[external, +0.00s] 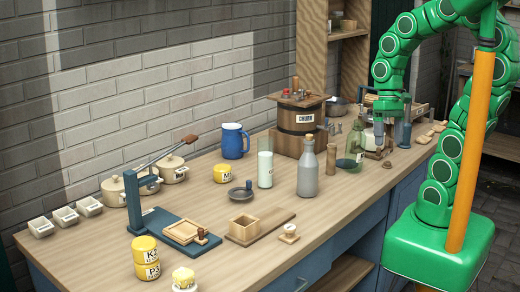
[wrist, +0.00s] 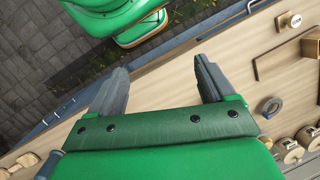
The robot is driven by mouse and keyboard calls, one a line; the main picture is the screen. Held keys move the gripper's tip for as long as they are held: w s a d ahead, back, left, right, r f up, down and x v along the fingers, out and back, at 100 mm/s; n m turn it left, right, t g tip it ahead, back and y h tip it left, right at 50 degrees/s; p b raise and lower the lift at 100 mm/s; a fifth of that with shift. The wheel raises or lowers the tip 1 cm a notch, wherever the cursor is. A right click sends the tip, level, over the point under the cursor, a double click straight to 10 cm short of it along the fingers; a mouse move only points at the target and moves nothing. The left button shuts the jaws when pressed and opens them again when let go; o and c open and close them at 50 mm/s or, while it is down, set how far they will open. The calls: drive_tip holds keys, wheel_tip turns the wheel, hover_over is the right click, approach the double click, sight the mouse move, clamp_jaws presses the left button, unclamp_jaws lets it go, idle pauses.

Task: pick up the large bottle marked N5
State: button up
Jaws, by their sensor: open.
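My gripper (external: 379,135) is at the right part of the counter in the external view, pointing down beside a green glass bottle (external: 355,147). In the wrist view my gripper (wrist: 161,82) is open, with bare counter and floor beyond its fingers and nothing between them. The green bottle holds dark liquid and stands upright just left of my gripper. A grey bottle (external: 308,172) with a cork-coloured stopper stands upright further left. I cannot read N5 on either bottle. No bottle is clear in the wrist view.
A wooden churn (external: 299,130) stands behind the bottles. A glass of white liquid (external: 265,169), a blue mug (external: 233,141) and a yellow pot (external: 222,173) stand to the left. A small wooden stopper (external: 387,165) is near the green bottle. The counter's front edge (external: 350,218) is mostly clear.

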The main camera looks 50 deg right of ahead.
drive_tip(key=w+d+m+t+y, duration=0.3)
drive_tip(key=w+d+m+y, duration=0.35)
drive_tip(key=w+m, duration=0.45)
drive_tip(key=w+d+f+m+t+y, duration=0.25)
drive_tip(key=d+m+t, duration=0.55)
drive_tip(key=d, duration=0.6)
drive_tip(key=shift+m+g, duration=0.5)
drive_tip(key=shift+g, duration=0.1)
drive_tip(key=shift+w+r+x, duration=0.15)
drive_tip(key=shift+r+x, duration=0.05)
drive_tip(key=shift+x, duration=1.1)
drive_tip(key=shift+w+r+x, duration=0.1)
drive_tip(key=shift+r+x, duration=0.1)
drive_tip(key=shift+x, duration=1.1)
drive_tip(key=shift+w+r+x, duration=0.15)
drive_tip(key=shift+r+x, duration=0.05)
drive_tip(key=shift+x, duration=1.1)
drive_tip(key=shift+c, duration=0.3)
clamp_jaws()
drive_tip(key=shift+r, duration=0.15)
